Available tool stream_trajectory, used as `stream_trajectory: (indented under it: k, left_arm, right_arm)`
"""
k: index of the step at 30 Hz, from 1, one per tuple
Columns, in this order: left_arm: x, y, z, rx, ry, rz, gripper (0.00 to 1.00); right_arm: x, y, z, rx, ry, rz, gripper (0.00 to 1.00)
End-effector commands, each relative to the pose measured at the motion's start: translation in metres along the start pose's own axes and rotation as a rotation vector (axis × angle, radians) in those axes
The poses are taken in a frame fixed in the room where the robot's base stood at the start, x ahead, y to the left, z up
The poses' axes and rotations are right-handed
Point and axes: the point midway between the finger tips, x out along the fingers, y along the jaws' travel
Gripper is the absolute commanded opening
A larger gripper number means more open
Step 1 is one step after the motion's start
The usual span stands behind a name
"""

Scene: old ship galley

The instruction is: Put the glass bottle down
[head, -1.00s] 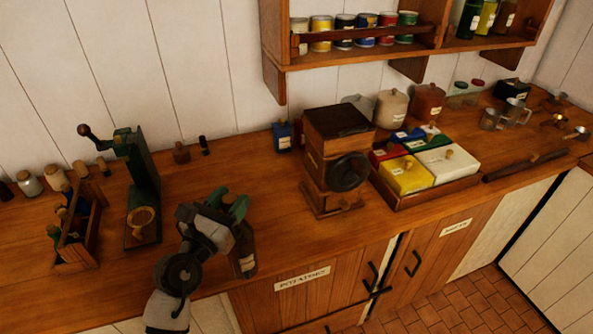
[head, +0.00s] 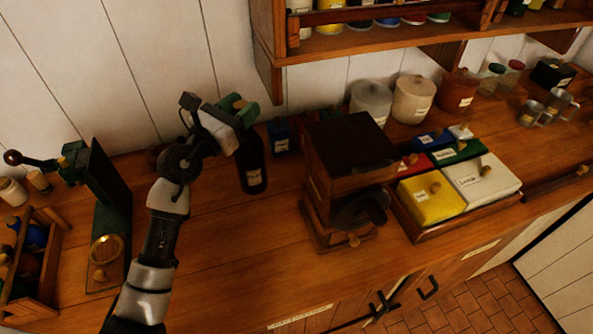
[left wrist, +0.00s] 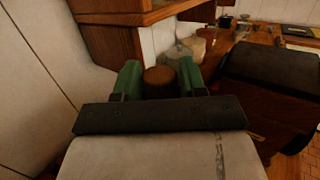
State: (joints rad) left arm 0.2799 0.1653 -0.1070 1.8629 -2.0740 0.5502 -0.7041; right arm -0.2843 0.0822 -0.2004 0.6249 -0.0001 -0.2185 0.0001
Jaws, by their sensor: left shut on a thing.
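The glass bottle (head: 252,166) is dark with a pale label and hangs or stands upright over the counter, left of the wooden coffee grinder. My left gripper (head: 240,112) is shut on its top, near the wall. In the left wrist view the bottle's round brown top (left wrist: 160,79) sits between the two green fingers of my left gripper (left wrist: 159,82). I cannot tell whether the bottle's base touches the counter (head: 230,240). My right gripper is not in view.
The coffee grinder (head: 345,165) stands just right of the bottle, and a blue tin (head: 280,136) stands behind it. A green hand-cranked device (head: 108,205) is at the left. A wooden shelf (head: 360,45) overhangs the back. The counter front of the bottle is clear.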

Motion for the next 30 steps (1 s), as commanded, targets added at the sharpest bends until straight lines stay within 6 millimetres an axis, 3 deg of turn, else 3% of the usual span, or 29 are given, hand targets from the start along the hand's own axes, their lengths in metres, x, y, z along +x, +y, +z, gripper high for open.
stream_trajectory:
  k: [2, 7, 12, 24, 30]
  left_arm:
    - [0.0, 0.0, 0.001, 0.0, -0.005, 0.001, 0.0]
    - [-0.004, 0.0, -0.024, -0.002, -0.001, 0.001, 0.0]
    - [-0.008, 0.0, -0.051, -0.002, -0.004, 0.002, 0.0]
    - [-0.014, 0.0, -0.093, -0.001, -0.004, 0.001, 0.0]
    - [-0.014, 0.0, -0.096, 0.001, -0.007, 0.001, 0.0]
  right_arm:
    - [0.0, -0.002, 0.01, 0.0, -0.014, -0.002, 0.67]
    - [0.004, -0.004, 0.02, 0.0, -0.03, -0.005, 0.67]
    - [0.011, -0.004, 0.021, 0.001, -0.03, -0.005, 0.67]
    - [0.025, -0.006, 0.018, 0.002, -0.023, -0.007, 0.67]
    - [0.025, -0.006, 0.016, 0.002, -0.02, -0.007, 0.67]
